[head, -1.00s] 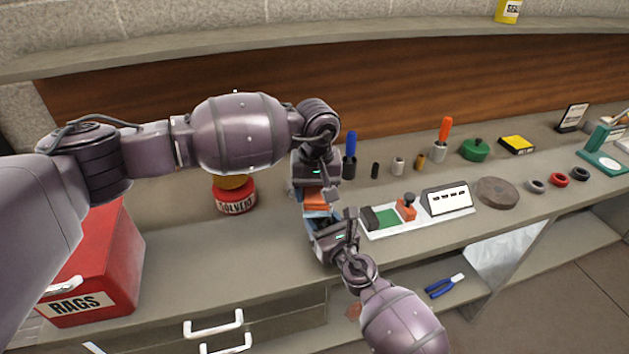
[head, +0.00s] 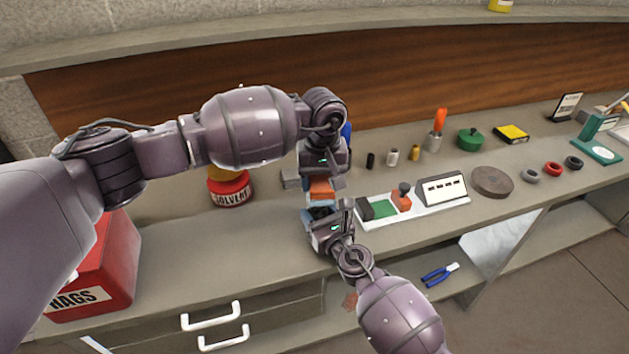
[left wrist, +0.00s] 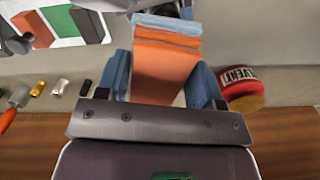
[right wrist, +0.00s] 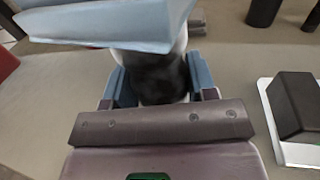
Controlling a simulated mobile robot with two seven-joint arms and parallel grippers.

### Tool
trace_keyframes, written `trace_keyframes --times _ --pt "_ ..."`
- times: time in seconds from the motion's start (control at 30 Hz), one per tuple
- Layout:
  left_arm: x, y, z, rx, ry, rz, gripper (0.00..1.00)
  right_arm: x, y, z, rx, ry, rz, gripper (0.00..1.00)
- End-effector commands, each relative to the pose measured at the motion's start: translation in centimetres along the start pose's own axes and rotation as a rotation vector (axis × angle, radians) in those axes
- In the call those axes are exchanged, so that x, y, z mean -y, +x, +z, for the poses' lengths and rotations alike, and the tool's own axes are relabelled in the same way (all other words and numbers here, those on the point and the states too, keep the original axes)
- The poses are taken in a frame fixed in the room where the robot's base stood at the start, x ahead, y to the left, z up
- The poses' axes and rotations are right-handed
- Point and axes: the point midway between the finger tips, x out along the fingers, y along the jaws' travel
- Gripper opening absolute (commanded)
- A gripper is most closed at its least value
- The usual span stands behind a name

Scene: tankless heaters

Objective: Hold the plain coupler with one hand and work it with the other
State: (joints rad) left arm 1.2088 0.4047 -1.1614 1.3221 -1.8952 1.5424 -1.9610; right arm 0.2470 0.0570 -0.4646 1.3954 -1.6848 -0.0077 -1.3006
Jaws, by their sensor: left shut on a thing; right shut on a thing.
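The plain coupler appears to be the piece between my two grippers, with an orange block (head: 321,188) and a black part below it. My left gripper (head: 321,178) is above, shut on the orange block, which in the left wrist view (left wrist: 166,65) sits between two blue finger pads, with a light blue band at its far end. My right gripper (head: 322,213) is below, shut on the black part, which shows between its pads in the right wrist view (right wrist: 155,75). A light blue slab (right wrist: 100,22) covers the top of that view. The joint between the parts is mostly hidden.
A white tray (head: 440,208) with green, black and orange-red pieces lies just right of my grippers. A solvent can (head: 230,188) stands to the left behind. A red rags box (head: 105,270) is at front left. Several small cylinders stand behind the tray. The front bench strip is clear.

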Motion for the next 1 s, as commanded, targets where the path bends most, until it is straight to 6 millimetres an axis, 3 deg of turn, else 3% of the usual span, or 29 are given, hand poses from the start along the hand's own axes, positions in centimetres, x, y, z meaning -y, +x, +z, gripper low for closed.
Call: trace_keyframes --times 0.1,0.5,0.87,1.0 --pt "-1.1 0.0 -0.2 0.001 0.000 -0.001 0.42 0.0 0.0 0.0 0.000 0.000 0.000 0.22" --pt "2.5 0.0 0.6 0.000 0.000 -0.002 0.42 0.0 0.0 0.0 0.000 0.000 0.000 0.22" --pt "-1.0 0.0 -0.2 0.000 0.001 -0.001 0.42 0.0 0.0 0.0 0.001 0.000 0.000 0.22" --pt "0.4 0.1 0.0 0.001 -0.001 -0.002 0.42 0.0 0.0 0.0 0.001 0.000 0.000 0.22"
